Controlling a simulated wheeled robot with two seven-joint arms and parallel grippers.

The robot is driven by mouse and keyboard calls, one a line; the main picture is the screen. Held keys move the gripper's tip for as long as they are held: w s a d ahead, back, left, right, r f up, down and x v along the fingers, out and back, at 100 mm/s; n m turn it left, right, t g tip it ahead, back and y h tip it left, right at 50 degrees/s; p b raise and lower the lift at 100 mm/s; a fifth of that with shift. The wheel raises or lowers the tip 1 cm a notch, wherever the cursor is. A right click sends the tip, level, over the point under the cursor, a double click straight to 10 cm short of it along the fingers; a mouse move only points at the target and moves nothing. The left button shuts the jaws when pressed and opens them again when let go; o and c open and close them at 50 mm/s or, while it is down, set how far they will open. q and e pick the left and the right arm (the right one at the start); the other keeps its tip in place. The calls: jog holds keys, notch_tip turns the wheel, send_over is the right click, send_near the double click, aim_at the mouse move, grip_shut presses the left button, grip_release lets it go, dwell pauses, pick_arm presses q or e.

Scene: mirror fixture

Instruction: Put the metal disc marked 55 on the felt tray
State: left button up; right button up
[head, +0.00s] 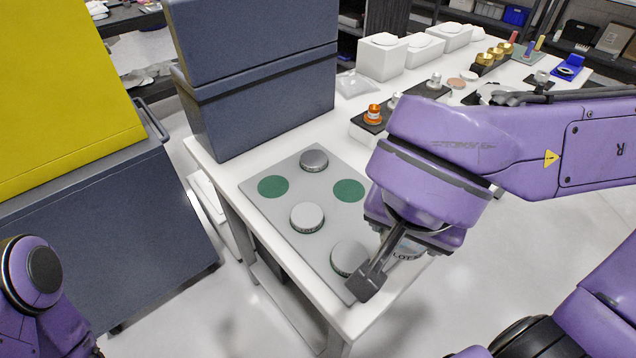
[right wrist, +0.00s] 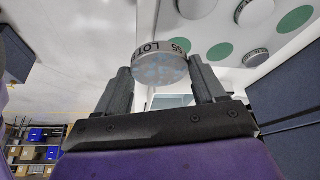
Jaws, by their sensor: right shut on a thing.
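My right gripper (right wrist: 158,66) is shut on a metal disc (right wrist: 160,68), gripped by its rim; the rim lettering reads LOT and what looks like 55. In the head view the disc (head: 408,249) is partly hidden behind my right gripper (head: 384,266), beside the tray's front right corner. The grey tray (head: 325,242) has round green felt-like patches; two show bare, a left one (head: 273,186) and a right one (head: 349,190). Three metal discs sit on it: back (head: 314,160), middle (head: 307,217) and front (head: 349,257). Their marks are unreadable. My left gripper is out of view.
A tall blue-grey cabinet (head: 255,85) stands behind the tray. A black stand with an orange-and-white piece (head: 374,114) is at the tray's back right. White boxes (head: 382,56) and small brass parts stand farther along the white table (head: 225,160). A yellow-topped cabinet (head: 65,85) is left.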

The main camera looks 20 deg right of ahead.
jog(key=w+f+p, duration=0.2)
jog(key=w+p, duration=0.2)
jog(key=w, duration=0.2)
jog(key=p, duration=0.7)
send_over(351, 219)
jog(key=a, duration=0.1)
jog(key=f, duration=0.8)
jog(key=shift+s+a+f, duration=0.15)
jog(key=shift+s, duration=0.2)
jog(key=shift+s+f, duration=0.1)
jog(key=shift+f, duration=1.25)
jog(key=shift+f, duration=0.1)
jog(key=o, duration=0.7)
